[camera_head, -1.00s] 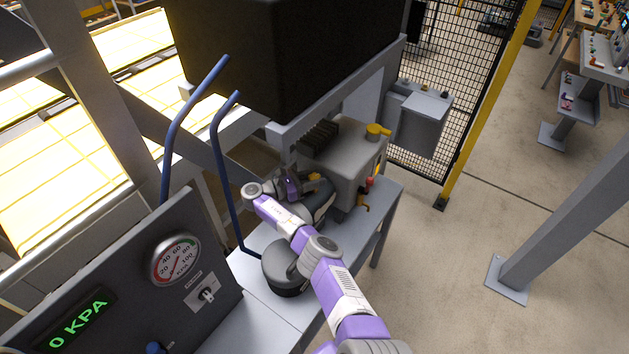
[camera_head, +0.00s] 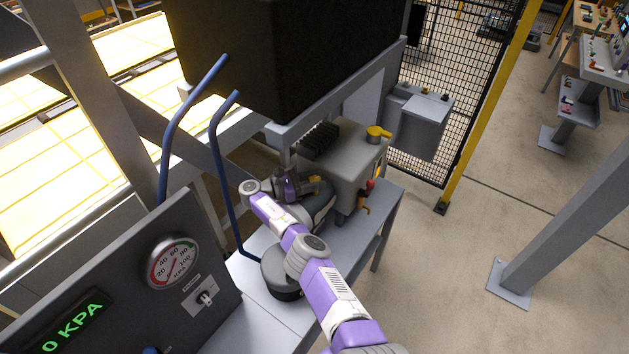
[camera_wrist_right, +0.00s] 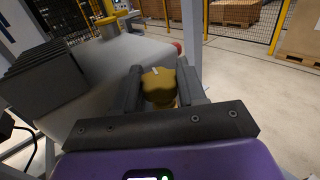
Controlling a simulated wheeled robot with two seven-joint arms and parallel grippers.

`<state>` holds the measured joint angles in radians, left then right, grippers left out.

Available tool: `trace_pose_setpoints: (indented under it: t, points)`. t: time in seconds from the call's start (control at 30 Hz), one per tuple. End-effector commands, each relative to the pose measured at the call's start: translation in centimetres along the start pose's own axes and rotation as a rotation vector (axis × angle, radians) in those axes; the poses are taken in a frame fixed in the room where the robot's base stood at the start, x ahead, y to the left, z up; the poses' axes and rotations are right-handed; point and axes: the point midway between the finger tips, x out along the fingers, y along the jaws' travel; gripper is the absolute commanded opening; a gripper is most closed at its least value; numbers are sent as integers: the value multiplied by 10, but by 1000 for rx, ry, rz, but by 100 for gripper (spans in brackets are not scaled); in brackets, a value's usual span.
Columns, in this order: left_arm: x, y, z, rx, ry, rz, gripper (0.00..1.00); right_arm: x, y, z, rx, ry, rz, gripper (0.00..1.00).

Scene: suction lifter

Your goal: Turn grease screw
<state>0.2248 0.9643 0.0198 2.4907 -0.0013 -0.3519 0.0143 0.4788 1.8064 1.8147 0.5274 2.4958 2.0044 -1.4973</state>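The grease screw (camera_wrist_right: 160,90) is a yellow lobed knob with a small white mark on top. In the right wrist view it sits between the two fingers of my right gripper (camera_wrist_right: 160,88), which appear to press on both its sides. My left gripper is not in view.

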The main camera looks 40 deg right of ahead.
Motion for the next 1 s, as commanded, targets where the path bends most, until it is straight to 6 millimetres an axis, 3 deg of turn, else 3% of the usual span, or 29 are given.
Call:
trace_pose_setpoints:
  t: [0.03,0.17,0.53,0.87,1.0]
  points:
    - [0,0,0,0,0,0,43,0,0,1,0,0,-1,47]
    - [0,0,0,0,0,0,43,0,0,1,1,0,0,66]
    - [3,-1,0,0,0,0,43,-5,0,0,1,0,2,66]
    - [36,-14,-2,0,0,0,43,-54,0,-4,2,-1,3,66]
    - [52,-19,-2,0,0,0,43,-61,1,-4,3,-1,0,66]
